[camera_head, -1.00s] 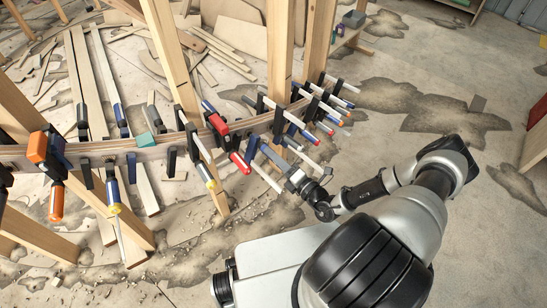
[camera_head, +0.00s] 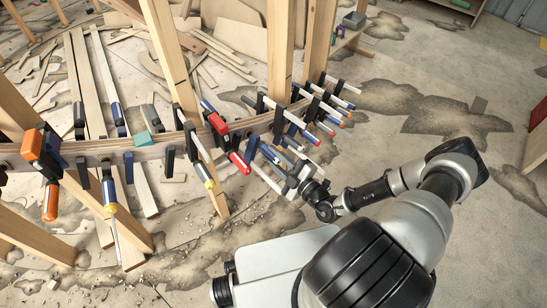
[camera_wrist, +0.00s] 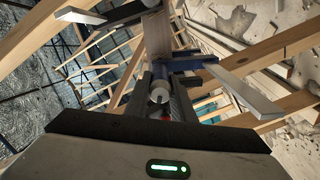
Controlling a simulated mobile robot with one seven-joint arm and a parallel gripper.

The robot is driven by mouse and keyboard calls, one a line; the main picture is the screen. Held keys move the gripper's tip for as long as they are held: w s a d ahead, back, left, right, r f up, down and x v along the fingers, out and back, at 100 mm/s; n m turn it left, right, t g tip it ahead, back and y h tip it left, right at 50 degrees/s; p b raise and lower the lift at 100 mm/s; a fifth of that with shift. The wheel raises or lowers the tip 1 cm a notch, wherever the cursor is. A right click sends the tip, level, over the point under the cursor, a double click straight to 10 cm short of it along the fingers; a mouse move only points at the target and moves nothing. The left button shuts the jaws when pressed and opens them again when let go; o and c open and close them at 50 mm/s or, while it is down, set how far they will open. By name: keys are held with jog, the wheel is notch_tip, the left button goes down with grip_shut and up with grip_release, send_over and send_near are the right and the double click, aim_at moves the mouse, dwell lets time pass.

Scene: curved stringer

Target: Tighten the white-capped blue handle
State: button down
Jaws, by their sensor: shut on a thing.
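My gripper (camera_head: 291,179) is at the outer side of the curved wooden stringer (camera_head: 95,151), among a crowded row of bar clamps. In the wrist view my gripper (camera_wrist: 160,91) is shut around a handle end with a round white cap (camera_wrist: 160,95). The handle's blue part is mostly hidden between the dark jaws, and in the head view neighbouring clamps and the gripper cover it. A blue clamp part (camera_wrist: 190,64) and pale metal bars show just beyond the jaws in the wrist view.
A red-handled clamp (camera_head: 240,162) and a yellow-tipped clamp (camera_head: 207,172) stand left of my gripper. Several red- and orange-tipped clamps crowd the right side. An orange clamp (camera_head: 42,150) is at far left. Wooden posts (camera_head: 281,62) rise behind. The floor at right is open.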

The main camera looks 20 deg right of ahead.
jog(key=m+b, duration=0.1)
jog(key=m, duration=0.4)
jog(key=shift+f+m, duration=0.1)
jog(key=shift+m, duration=0.2)
jog(key=m, duration=0.5)
jog(key=shift+b, duration=0.4)
jog(key=c, duration=1.5)
grip_release()
jog(key=shift+s+d, duration=0.1)
jog(key=shift+d, duration=0.05)
jog(key=p+v, duration=0.2)
jog(key=v, duration=1.5)
jog(key=shift+s, duration=0.15)
